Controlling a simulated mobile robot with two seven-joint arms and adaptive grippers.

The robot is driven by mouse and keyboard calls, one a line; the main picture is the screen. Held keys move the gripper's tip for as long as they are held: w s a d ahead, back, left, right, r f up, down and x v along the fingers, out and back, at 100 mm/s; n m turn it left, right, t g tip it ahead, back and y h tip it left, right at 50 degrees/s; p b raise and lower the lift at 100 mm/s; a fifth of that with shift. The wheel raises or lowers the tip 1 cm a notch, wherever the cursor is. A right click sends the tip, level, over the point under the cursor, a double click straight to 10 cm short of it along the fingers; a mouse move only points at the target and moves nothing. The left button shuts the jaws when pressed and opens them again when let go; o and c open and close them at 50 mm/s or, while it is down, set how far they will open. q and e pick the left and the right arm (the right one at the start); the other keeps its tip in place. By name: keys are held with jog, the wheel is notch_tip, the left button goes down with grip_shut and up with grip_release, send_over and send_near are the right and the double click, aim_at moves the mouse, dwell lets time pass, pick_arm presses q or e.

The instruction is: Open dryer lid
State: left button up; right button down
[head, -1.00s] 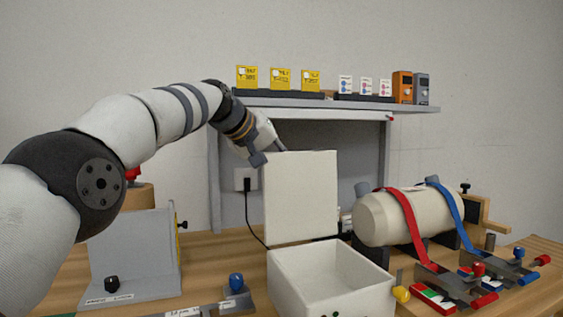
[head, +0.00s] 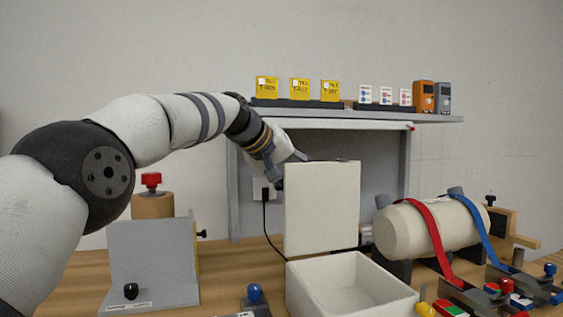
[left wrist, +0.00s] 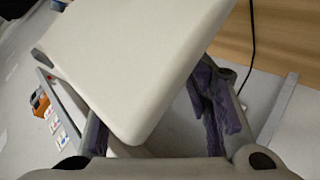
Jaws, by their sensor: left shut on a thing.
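The dryer is a white open box (head: 385,292) on the wooden bench. Its white lid (head: 322,208) stands about upright at the back of the box, so the opening shows. My left gripper (head: 287,168) is at the lid's upper left corner, shut on the lid. In the left wrist view the lid (left wrist: 130,60) lies between the two fingers (left wrist: 155,120) and fills much of the picture. The far side of the lid is hidden in the head view. My right gripper is not in view.
A cream cylinder (head: 455,228) with red and blue straps stands right of the box. A grey bracket (head: 155,262) stands at left. A shelf (head: 350,115) with yellow cards is behind. A black cable (head: 264,220) hangs from a wall socket behind the lid.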

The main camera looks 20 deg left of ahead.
pick_arm(q)
jog(key=v, duration=1.1)
jog(key=shift+s+a+r, duration=0.15)
jog(key=shift+a+r, duration=0.05)
jog(key=shift+a, duration=0.1)
